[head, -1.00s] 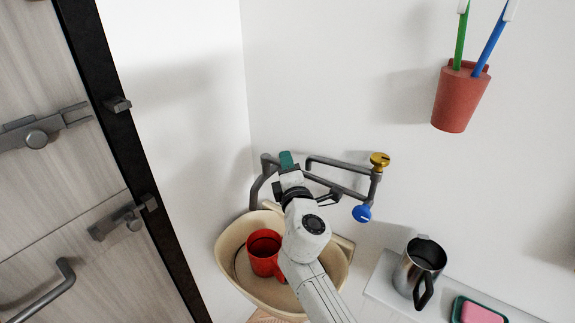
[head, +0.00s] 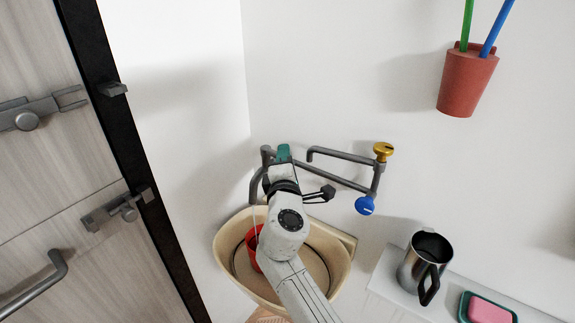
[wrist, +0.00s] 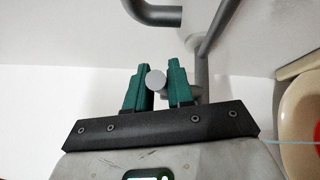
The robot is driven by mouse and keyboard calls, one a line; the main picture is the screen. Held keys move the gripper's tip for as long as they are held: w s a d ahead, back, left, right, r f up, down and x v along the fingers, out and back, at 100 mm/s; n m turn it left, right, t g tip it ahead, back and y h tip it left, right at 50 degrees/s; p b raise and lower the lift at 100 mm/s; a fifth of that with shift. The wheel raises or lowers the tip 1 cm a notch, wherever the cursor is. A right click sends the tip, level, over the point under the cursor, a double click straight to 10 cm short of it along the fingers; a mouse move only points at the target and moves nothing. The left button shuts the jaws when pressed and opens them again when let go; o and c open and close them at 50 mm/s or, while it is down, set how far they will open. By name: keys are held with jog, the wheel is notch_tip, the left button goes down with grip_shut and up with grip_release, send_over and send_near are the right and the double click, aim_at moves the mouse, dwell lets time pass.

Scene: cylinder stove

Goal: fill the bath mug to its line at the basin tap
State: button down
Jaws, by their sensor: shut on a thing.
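The red bath mug (head: 252,240) stands in the cream basin (head: 341,262) at its left side, mostly hidden behind my arm. A red edge of it (wrist: 300,66) shows at the right of the wrist view. The grey basin tap (head: 253,190) has its spout bent down above the mug. A thin pale stream (head: 254,215) seems to run down from it; it also shows in the wrist view (wrist: 290,142). My gripper (head: 284,153) is at the tap, its green fingers shut on a round grey tap knob (wrist: 156,80). The mug's line and water level are hidden.
A second pipe with a yellow knob (head: 383,149) and a blue knob (head: 365,205) is to the right. A steel jug (head: 425,262) and pink soap (head: 489,310) are on the shelf (head: 384,280). A toothbrush cup (head: 467,82) hangs on the wall.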

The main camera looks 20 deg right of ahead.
jog(key=shift+s+a+f+m+g+h+b, duration=0.1)
jog(key=shift+a+m+g+h+b, duration=0.2)
jog(key=shift+m+h+b, duration=0.3)
jog(key=shift+s+a+r+m+g+h+b, duration=0.1)
jog(key=shift+a+m+g+h+b, duration=0.15)
jog(key=shift+m+g+h+b, duration=0.35)
jog(key=shift+s+a+f+m+g+h+b, duration=0.1)
jog(key=shift+a+m+h+b, duration=0.3)
jog(key=shift+h, duration=0.4)
jog(key=shift+d, duration=0.15)
jog(key=c, duration=1.1)
grip_release()
jog(key=b+v, duration=0.1)
jog(key=v, duration=0.9)
jog(key=shift+s+a+b, duration=0.25)
jog(key=shift+s+b, duration=0.05)
